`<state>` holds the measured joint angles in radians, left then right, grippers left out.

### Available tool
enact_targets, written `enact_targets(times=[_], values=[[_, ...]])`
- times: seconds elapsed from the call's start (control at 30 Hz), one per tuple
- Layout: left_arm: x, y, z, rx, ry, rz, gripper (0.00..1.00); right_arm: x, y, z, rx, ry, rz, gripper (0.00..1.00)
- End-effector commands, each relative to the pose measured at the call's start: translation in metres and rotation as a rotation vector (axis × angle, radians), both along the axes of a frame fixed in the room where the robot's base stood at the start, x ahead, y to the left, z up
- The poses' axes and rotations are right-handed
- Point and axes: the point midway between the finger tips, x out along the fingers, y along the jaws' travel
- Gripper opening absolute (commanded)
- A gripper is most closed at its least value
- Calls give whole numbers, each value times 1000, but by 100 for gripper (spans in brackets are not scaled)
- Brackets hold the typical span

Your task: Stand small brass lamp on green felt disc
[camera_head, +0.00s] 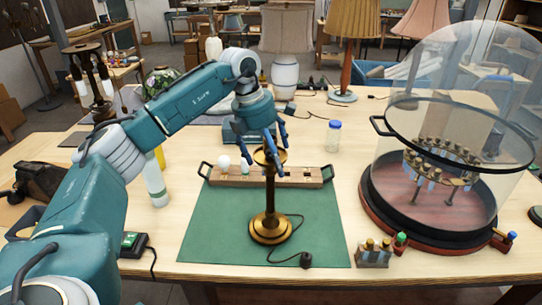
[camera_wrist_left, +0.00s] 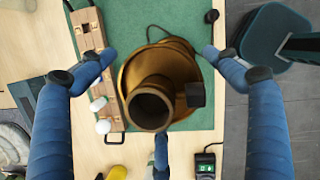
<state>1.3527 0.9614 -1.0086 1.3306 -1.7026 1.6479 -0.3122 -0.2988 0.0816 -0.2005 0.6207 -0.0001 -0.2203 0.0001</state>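The small brass lamp (camera_head: 269,229) stands upright on the green rectangular mat (camera_head: 207,235), toward its front middle. Its black cord and plug lie on the mat to the right. I see no separate green disc. My left gripper (camera_head: 264,158) is above the lamp's top, fingers pointing down. In the left wrist view the lamp (camera_wrist_left: 178,68) is seen from above, its dark socket opening toward the camera. The fingers of my left gripper (camera_wrist_left: 158,58) are spread apart around it with visible gaps. My right gripper is not in view.
A wooden tray (camera_head: 312,177) with handles and bulbs lies behind the lamp. A large glass dome (camera_head: 445,115) on a dark base stands right. A small bottle rack (camera_head: 374,254) is by the mat's right corner. A white bottle (camera_head: 156,184) stands left; shaded lamps stand at the back.

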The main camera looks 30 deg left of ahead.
Motion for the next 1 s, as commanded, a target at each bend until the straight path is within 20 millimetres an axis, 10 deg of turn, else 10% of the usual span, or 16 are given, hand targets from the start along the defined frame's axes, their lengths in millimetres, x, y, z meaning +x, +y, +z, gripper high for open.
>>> enact_targets(times=[0.37, 1.0], values=[[0, 1, 8, 0, -4, 1, 90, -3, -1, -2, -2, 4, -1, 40], [-24, 18, 113, 0, -1, 0, 90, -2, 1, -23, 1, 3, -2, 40]])
